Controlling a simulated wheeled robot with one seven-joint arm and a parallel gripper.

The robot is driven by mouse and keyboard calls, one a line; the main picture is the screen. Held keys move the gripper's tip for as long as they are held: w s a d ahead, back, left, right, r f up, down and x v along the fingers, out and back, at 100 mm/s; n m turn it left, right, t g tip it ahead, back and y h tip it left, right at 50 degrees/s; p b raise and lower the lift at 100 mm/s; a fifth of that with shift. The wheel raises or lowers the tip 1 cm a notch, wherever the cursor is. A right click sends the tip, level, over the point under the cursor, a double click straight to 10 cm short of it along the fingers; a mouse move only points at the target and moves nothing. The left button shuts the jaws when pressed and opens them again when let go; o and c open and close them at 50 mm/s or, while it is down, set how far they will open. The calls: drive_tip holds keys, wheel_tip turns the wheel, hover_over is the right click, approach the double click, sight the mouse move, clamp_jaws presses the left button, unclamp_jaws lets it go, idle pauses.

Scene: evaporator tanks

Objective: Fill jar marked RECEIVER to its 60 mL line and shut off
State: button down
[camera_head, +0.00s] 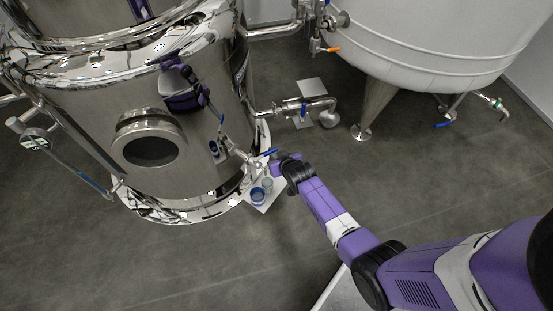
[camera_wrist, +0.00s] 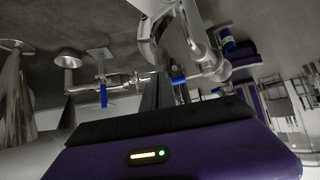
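My gripper (camera_head: 280,160) is at the small sampling valve low on the steel tank's right side in the head view. The valve's blue handle (camera_head: 270,153) lies right at the fingertips; I cannot tell if they touch it. Below the valve, a clear jar (camera_head: 267,184) and a blue-looking jar (camera_head: 257,195) stand on a white plate (camera_head: 273,200). No marking, line or liquid level is readable. In the wrist view, a blue handle (camera_wrist: 178,79) shows just beyond my dark fingers (camera_wrist: 158,92), beside a steel pipe (camera_wrist: 205,62). The finger gap is not clear.
The steel tank (camera_head: 190,150) with a round port stands close on the left. Another blue-handled pipe valve (camera_head: 303,108) is behind my gripper. A white tank (camera_head: 430,45) on legs stands at the back right. The floor in front is clear.

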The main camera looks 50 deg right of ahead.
sight(275, 150)
drive_tip(key=shift+w+d+b, duration=0.3)
drive_tip(key=shift+w+d, duration=0.15)
drive_tip(key=shift+w, duration=0.2)
drive_tip(key=shift+w+d+b, duration=0.25)
drive_tip(key=shift+w+d, duration=0.2)
drive_tip(key=shift+w, duration=0.25)
